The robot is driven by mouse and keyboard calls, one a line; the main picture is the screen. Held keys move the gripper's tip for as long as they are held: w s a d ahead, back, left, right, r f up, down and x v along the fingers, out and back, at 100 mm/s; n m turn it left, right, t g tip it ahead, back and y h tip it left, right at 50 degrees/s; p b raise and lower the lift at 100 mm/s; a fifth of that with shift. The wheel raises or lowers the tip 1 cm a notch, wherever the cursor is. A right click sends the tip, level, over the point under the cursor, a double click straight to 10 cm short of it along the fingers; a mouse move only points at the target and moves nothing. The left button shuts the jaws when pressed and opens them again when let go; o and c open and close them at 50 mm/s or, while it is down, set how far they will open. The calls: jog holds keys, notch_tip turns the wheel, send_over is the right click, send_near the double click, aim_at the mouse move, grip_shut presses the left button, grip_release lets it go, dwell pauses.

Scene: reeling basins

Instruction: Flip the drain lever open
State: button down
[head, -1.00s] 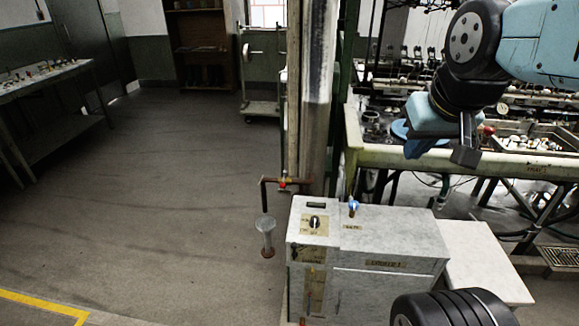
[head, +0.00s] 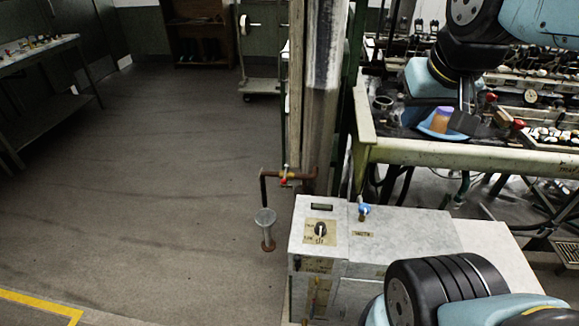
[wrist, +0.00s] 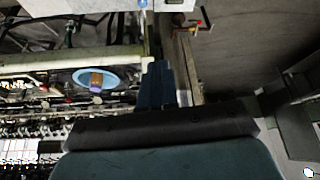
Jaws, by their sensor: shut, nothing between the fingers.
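A blue-handled valve (head: 364,210) stands on top of the grey machine box (head: 410,228). My gripper (head: 470,118) is shut and empty, above the bench at the right, well apart from both valves. In the wrist view my gripper (wrist: 157,85) points up the picture; the red handle (wrist: 193,27) shows at upper right.
A tall post (head: 318,100) stands between the bench and the open floor (head: 150,190). A cart (head: 260,75) stands farther back.

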jog(key=w+a+f, duration=0.2)
jog(key=w+f, duration=0.5)
jog(key=w, duration=0.6)
jog(key=w+a+f, duration=0.1)
jog(key=w+f, duration=0.6)
jog(key=w, duration=0.5)
jog(key=w+a+f+y, duration=0.1)
jog(key=w+f, duration=0.3)
jog(key=f, duration=0.5)
jog(key=w+a+f+y, duration=0.1)
jog(key=w+a+f, duration=0.2)
jog(key=f, duration=0.7)
jog(key=w+a+f+m+y, duration=0.1)
jog(key=w+a+f+y, duration=0.1)
jog(key=w+f, duration=0.5)
notch_tip(320, 180, down, 3)
jog(key=shift+w+a+f, duration=0.1)
jog(key=shift+w+a, duration=0.05)
jog(key=shift+a, duration=0.15)
